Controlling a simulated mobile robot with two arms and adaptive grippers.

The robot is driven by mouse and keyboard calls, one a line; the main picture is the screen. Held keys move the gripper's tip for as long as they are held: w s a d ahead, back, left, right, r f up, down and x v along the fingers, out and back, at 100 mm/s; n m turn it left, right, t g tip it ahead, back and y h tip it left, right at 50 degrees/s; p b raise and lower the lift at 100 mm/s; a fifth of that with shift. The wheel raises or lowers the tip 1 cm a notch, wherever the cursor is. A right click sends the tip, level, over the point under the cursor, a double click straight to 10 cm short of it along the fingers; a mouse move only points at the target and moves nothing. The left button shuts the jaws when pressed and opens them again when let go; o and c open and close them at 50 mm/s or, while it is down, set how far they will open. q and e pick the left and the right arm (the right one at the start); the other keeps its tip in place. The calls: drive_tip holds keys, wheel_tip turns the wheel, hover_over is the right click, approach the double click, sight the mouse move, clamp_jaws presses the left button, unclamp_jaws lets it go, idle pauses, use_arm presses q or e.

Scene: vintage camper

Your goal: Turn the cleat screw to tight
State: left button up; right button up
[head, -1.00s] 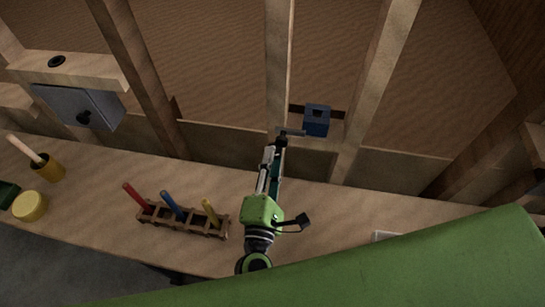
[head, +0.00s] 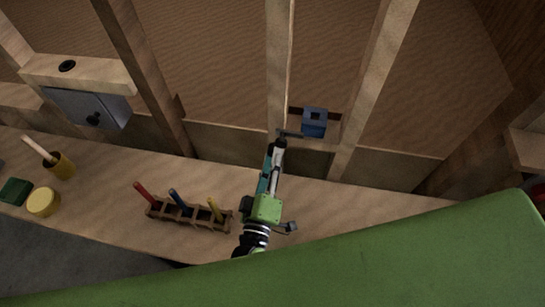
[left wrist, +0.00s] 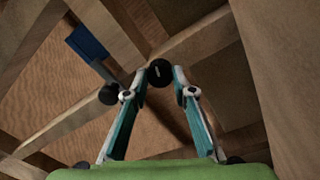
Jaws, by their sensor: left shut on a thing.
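A blue cleat block (head: 313,122) sits on the wooden wall frame beyond the counter, with a thin dark bar (head: 290,133) reaching left from it. In the left wrist view, the blue block (left wrist: 87,42) is at upper left. A round black screw head (left wrist: 160,73) with a pale slot mark lies between my left fingertips. My left gripper (head: 277,146) is shut on this screw head at the frame, just left of and below the blue block. In the head view the gripper tips largely hide the screw. My right gripper is not in view.
A wooden rack (head: 190,216) with red, blue and yellow-handled tools stands on the counter (head: 335,196). A yellow cup (head: 62,165), a yellow round tub (head: 43,201) and a grey box (head: 88,108) are at left. Upright wooden posts (head: 279,60) flank the cleat.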

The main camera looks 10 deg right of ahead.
use_arm(q)
drive_tip(key=shift+w+a+r+m+p, duration=0.1)
drive_tip(key=shift+r+m+p, duration=0.1)
drive_tip(key=shift+m, duration=0.4)
drive_tip(key=shift+w+r+m+p, duration=0.1)
drive_tip(key=shift+m+p, duration=0.1)
drive_tip(key=shift+m, duration=0.4)
drive_tip(key=o, duration=1.1)
drive_tip(key=shift+w+f, duration=0.1)
drive_tip(key=shift+f, duration=0.1)
drive_tip(key=v, duration=1.2)
drive_tip(key=shift+r, duration=0.1)
